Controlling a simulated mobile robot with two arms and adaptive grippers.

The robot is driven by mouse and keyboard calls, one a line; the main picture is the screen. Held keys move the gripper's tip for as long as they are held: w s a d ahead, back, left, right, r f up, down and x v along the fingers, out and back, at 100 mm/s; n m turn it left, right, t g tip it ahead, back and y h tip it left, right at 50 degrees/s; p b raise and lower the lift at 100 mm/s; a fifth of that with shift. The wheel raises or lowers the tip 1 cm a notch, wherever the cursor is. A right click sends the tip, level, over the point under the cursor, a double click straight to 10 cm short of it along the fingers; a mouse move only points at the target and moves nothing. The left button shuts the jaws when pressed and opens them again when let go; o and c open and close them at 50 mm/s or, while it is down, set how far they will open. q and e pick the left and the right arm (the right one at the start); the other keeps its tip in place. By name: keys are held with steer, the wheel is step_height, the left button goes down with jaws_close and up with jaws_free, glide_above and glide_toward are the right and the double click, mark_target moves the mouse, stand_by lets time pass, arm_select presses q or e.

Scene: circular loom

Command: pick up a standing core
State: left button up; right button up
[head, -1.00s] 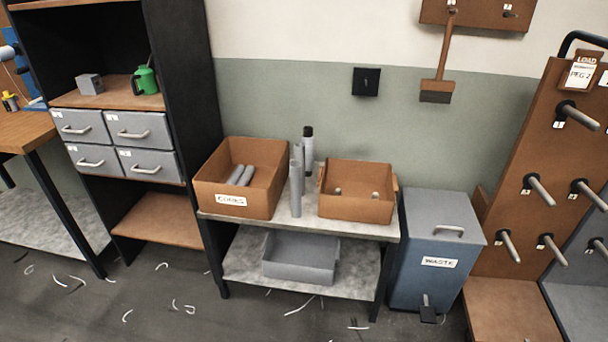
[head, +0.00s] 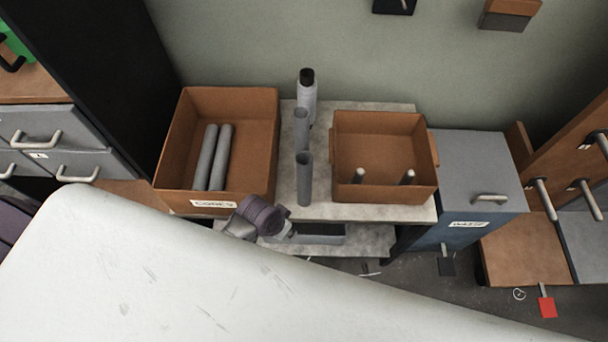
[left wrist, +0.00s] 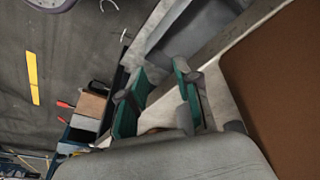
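Two grey tube cores stand upright on the pale bench top in the head view, a front core (head: 304,180) and a rear core (head: 301,132) just behind it. Two more grey cores (head: 214,158) lie side by side in the brown cores bin (head: 262,165). In the left wrist view, my left gripper (left wrist: 162,82) has its two green-padded fingers apart, with no core between them. A purple-grey joint of my arm shows low in front of the bench in the head view; no fingers are clear there. My right gripper is in neither current view.
A bottle with a black cap (head: 307,95) stands behind the cores. A second brown bin (head: 385,190) with two small pale-topped pieces stands to their right. The blue-grey waste bin (head: 470,180) is further right. A dark shelf side (head: 100,60) rises at left.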

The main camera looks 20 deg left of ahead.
arm_select(q)
steer(key=w+d+r+m+h+p, duration=0.1)
steer(key=w+d+r+m, duration=0.15)
steer(key=r, duration=0.65)
steer(key=w+d+r+m+h+p, duration=0.1)
steer(key=d+r, duration=0.3)
steer(key=r, duration=0.5)
steer(key=w+a+r+m+g+y, duration=0.1)
steer(key=r+m, duration=0.1)
steer(key=r, duration=0.1)
steer(key=w+a+r+m+y, duration=0.1)
steer(key=w+r+m, duration=0.1)
steer(key=r+m, duration=0.1)
steer(key=w+a+r+m+g+y, duration=0.1)
steer(key=w+r+m, duration=0.1)
steer(key=r, duration=0.2)
steer(key=shift+w+a+r+g+y, duration=0.15)
steer(key=shift+a+r+g+y, duration=0.1)
steer(key=shift+g+y, duration=0.05)
steer(key=shift+a+p, duration=0.25)
steer(key=shift+p, duration=0.05)
glide_above(304, 183)
steer(key=shift+m, duration=0.25)
step_height(304, 183, down, 7)
steer(key=shift+a+r, duration=0.1)
step_height(304, 183, down, 7)
steer(key=shift+r+p, duration=0.2)
steer(key=shift+p, duration=0.1)
jaws_close()
